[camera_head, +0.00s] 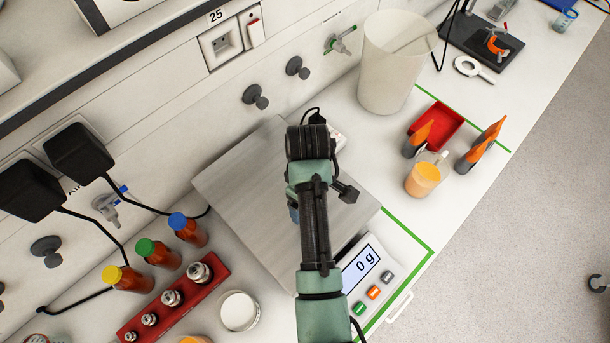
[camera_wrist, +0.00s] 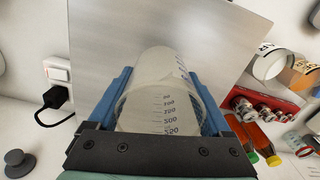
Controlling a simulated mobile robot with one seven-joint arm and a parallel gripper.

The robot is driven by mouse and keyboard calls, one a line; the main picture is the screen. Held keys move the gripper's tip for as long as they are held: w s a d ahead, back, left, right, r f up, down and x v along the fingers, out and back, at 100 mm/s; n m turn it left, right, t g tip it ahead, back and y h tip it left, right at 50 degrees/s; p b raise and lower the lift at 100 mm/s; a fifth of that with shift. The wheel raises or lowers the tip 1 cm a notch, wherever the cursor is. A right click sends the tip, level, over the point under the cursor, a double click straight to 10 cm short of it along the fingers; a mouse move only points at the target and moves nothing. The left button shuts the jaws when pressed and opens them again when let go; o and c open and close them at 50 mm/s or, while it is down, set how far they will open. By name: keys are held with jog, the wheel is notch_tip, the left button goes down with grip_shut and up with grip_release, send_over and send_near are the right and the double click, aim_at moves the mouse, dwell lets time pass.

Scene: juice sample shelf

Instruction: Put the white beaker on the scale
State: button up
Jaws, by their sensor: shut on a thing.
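The white beaker (camera_wrist: 158,68), translucent with dark volume marks, is between the blue fingers of my gripper (camera_wrist: 160,100) in the wrist view. The gripper is shut on its sides. Behind the beaker lies the grey metal plate of the scale (camera_wrist: 225,38). In the head view, my arm stands over the scale plate (camera_head: 245,185) and hides the beaker; only a bit of a blue finger (camera_head: 293,212) shows. The scale display (camera_head: 361,268) reads 0 g. I cannot tell whether the beaker's base touches the plate.
A red weight rack (camera_head: 172,305), several colour-capped bottles (camera_head: 186,230) and a small white-rimmed vessel (camera_head: 239,311) stand left of the scale. A large white container (camera_head: 392,70), a red tray (camera_head: 438,128) and a beaker of orange liquid (camera_head: 424,178) stand to the right. A wall runs behind.

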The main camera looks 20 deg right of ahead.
jog(key=shift+f+p, duration=0.3)
jog(key=shift+f, duration=1.55)
jog(key=o, duration=1.2)
jog(key=shift+f, duration=0.1)
notch_tip(320, 180, up, 11)
jog(key=shift+r, duration=0.2)
jog(key=shift+r+p, duration=0.4)
jog(key=shift+r, duration=0.1)
